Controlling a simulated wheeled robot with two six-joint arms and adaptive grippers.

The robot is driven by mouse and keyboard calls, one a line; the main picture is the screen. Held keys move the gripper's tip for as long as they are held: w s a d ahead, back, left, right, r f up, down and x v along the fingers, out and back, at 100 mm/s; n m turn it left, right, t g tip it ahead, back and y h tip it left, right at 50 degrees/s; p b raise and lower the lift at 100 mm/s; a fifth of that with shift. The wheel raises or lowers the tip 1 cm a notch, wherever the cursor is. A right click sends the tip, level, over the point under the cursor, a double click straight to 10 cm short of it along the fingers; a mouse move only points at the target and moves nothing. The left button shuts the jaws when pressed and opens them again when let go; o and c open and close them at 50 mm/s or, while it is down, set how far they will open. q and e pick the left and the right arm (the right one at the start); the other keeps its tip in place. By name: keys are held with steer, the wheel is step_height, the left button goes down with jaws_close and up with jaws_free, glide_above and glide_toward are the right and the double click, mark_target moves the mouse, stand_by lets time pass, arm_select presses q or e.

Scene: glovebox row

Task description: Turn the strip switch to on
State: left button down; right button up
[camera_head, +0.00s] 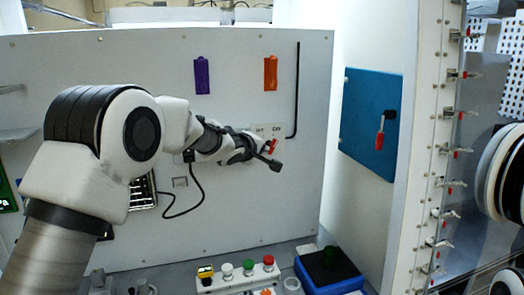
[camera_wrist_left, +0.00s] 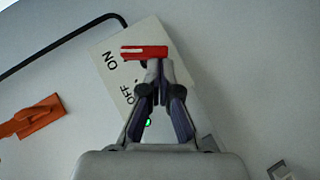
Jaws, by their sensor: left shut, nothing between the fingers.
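The strip switch is a pale plate (camera_head: 266,131) on the white wall panel, with ON and OFF lettering and a red lever (camera_head: 273,146). In the left wrist view the plate (camera_wrist_left: 112,75) shows tilted, and the red lever (camera_wrist_left: 143,52) appears level with the ON lettering. A small green light shows low on the plate. My left gripper (camera_head: 272,162) is shut and empty at the switch. Its fingertips (camera_wrist_left: 158,68) are just below the red lever in the wrist view; I cannot tell whether they touch it. The gripper hides part of the plate. My right gripper is out of view.
A purple tag (camera_head: 202,76) and an orange tag (camera_head: 270,73) hang above. A blue panel (camera_head: 366,119) with a red handle (camera_head: 380,132) is to the right. Below stand a button box (camera_head: 240,279) and a blue tray (camera_head: 318,285). A black cable hangs beneath my left arm.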

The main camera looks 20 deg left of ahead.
arm_select(q)
steer(key=shift+s, duration=0.1)
steer(key=n+t, duration=0.1)
steer(key=f+t+h+b, duration=0.1)
steer(key=n+t+b, duration=0.1)
steer(key=shift+w+d+f+n+h, duration=0.25)
steer(key=shift+d+n+h, duration=0.05)
stand_by(0.5)
steer(key=shift+f, duration=0.1)
steer(key=shift+f, duration=0.1)
stand_by(0.5)
